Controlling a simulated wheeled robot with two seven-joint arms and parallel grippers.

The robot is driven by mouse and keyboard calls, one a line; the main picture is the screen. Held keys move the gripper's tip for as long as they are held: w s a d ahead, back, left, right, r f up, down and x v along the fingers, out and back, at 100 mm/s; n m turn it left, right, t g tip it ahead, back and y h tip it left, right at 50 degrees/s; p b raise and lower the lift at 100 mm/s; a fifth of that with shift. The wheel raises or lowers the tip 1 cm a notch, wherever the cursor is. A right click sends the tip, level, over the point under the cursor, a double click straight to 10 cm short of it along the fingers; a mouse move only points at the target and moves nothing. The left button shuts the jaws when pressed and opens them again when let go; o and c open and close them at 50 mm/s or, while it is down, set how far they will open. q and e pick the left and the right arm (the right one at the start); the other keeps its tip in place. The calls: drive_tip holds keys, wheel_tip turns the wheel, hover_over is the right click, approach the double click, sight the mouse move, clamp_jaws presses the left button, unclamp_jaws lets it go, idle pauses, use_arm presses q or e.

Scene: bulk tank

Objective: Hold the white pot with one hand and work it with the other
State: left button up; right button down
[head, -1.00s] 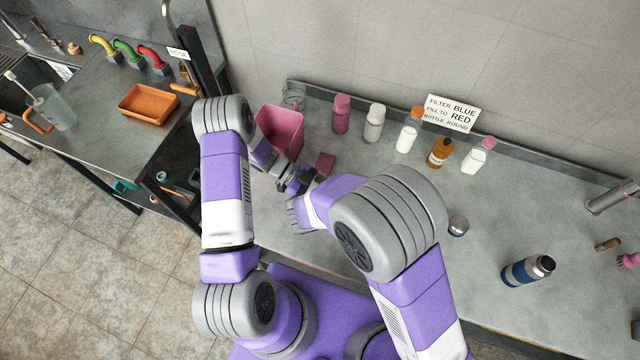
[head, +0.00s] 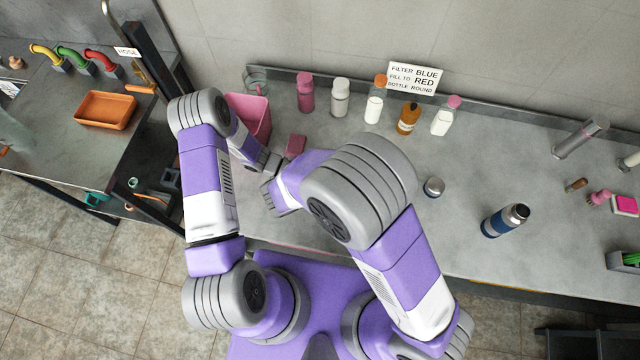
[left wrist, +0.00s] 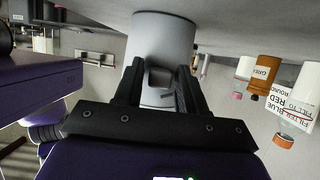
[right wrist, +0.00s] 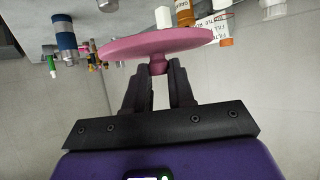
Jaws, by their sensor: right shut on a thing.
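The white pot (left wrist: 165,35) shows in the left wrist view, standing on the counter; it is hidden behind my arms in the head view. My left gripper (left wrist: 160,78) points at it with its fingers apart and a handle-like part of the pot between or just beyond them. I cannot tell whether they touch it. My right gripper (right wrist: 158,75) is shut on the small knob of a round pink lid (right wrist: 165,43). The lid is broad and slightly tilted in the right wrist view. I cannot see the pot's opening or the lid's place relative to it.
A pink bin (head: 250,118) and a small pink block (head: 295,145) are near my grippers. Several bottles stand along the wall before a sign (head: 413,78). The counter between is clear.

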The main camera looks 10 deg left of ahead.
use_arm(q)
clamp_jaws()
use_arm(e)
drive_tip(key=shift+f+m+g+h, duration=0.3)
drive_tip(key=shift+f, duration=0.25)
drive_tip(key=shift+f+m+h, duration=0.4)
drive_tip(key=shift+f, duration=0.05)
drive_tip(key=shift+g, duration=0.3)
drive_tip(key=shift+f, duration=3.2)
drive_tip(key=shift+f, duration=0.15)
drive_tip(key=shift+c, duration=2)
unclamp_jaws()
